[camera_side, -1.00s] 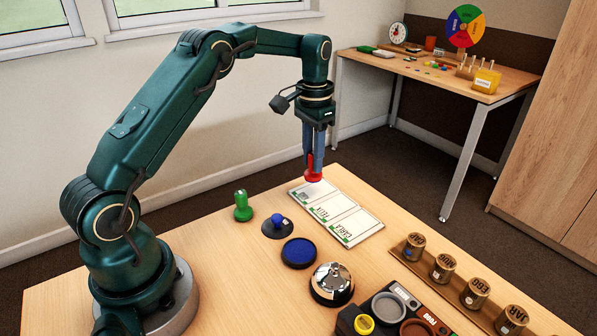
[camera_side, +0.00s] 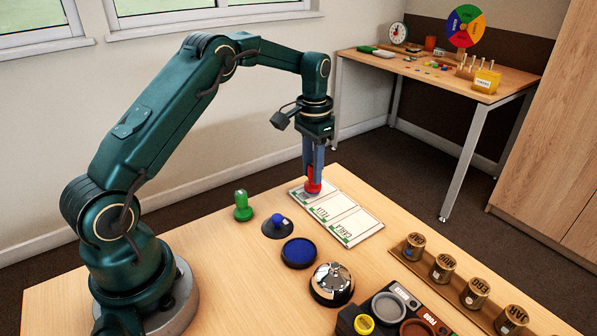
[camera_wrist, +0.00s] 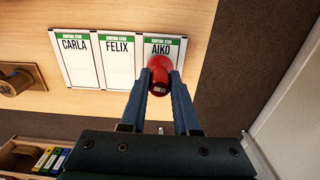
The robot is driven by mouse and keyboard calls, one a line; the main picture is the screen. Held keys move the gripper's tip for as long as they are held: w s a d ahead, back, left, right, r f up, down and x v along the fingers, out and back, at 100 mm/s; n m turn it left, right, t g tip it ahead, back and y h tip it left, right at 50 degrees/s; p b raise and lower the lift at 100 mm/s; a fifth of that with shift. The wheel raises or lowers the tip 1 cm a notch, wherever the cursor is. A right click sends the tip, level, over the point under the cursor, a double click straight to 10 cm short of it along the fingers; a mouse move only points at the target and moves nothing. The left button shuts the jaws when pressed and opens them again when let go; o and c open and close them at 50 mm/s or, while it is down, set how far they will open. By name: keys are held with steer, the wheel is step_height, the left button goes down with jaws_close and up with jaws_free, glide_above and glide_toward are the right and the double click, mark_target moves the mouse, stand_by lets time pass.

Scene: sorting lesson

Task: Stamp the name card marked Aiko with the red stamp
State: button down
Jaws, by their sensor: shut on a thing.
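My gripper (camera_side: 313,180) is shut on the red stamp (camera_side: 313,187), which it holds upright over the far card of a row of three. The wrist view shows the red stamp (camera_wrist: 160,75) between the fingers (camera_wrist: 160,92), over the lower part of the card marked AIKO (camera_wrist: 160,48). The stamp's base appears down at the card; I cannot tell for certain whether it touches. The stamp hides part of that card. The cards marked FELIX (camera_wrist: 117,66) and CARLA (camera_wrist: 75,66) lie beside it.
Labelled wooden cylinders (camera_side: 443,266) sit in a rack at the right. Bare tabletop lies left of the green stamp.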

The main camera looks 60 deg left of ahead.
steer(key=shift+f, duration=0.55)
stand_by(1.2)
steer(key=shift+r, duration=3.55)
